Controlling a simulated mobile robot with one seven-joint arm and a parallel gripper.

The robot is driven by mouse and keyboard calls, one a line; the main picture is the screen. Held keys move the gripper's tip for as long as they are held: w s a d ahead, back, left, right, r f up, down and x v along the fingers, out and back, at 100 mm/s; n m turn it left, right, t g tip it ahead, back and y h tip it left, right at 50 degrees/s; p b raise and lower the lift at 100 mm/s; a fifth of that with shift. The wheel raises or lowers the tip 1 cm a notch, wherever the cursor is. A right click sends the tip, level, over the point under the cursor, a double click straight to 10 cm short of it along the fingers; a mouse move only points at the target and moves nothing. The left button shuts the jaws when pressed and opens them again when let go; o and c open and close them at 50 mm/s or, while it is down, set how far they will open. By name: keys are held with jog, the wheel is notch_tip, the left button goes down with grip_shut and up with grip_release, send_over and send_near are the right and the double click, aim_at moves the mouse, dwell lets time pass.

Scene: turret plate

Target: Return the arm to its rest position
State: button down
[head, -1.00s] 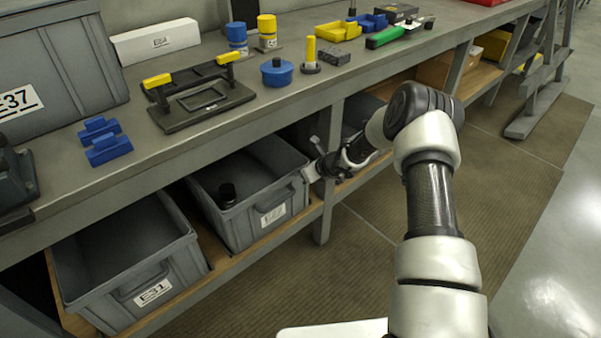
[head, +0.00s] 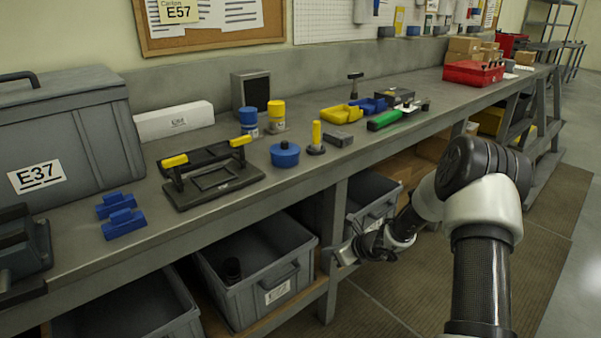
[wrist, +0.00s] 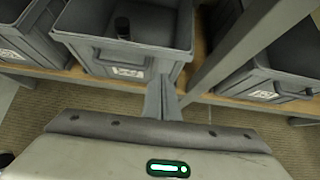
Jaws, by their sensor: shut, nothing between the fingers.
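My gripper (head: 343,252) hangs below the bench's front edge in the head view, beside a bench leg and to the right of a grey bin. My arm reaches to it from the lower right with its elbow bent. In the wrist view my gripper (wrist: 162,100) points toward the shelf, with its narrow fingers together and nothing between them. The fingertips appear close to the front of the grey bin (wrist: 125,68); I cannot tell whether they touch it.
The bench (head: 300,178) carries a black frame with yellow grips (head: 205,185), a blue pot (head: 285,155) and a green-handled tool (head: 385,119). Below, grey bins (head: 262,290) stand on the shelf. A bench leg (head: 332,230) is close to my gripper. Floor at right is clear.

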jog(key=s+a+r+n+g, duration=0.1)
jog(key=s+a+r+n, duration=0.3)
jog(key=r, duration=0.4)
jog(key=s+a+r+n, duration=0.1)
jog(key=s+r+n, duration=0.3)
jog(key=r+n, duration=0.3)
jog(key=s+a+r+n+g, duration=0.1)
jog(key=s+a+r+n, duration=0.3)
jog(key=r, duration=0.5)
jog(key=s+d+r+n+h, duration=0.25)
jog(key=s+n, duration=0.25)
jog(key=s, duration=0.4)
jog(key=s+d+r+n+h+p, duration=0.15)
jog(key=s+d+r+n, duration=0.25)
jog(key=s, duration=0.5)
jog(key=s+d+r+n+h+b, duration=0.1)
jog(key=s+d+r+n+h, duration=0.25)
jog(key=s, duration=0.55)
notch_tip(320, 180, up, 22)
jog(key=y+p, duration=0.1)
jog(key=p, duration=2.1)
jog(key=shift+w+a+f+n+y, duration=0.25)
jog(key=shift+w+a+n+y, duration=0.1)
jog(key=shift+a+n, duration=0.1)
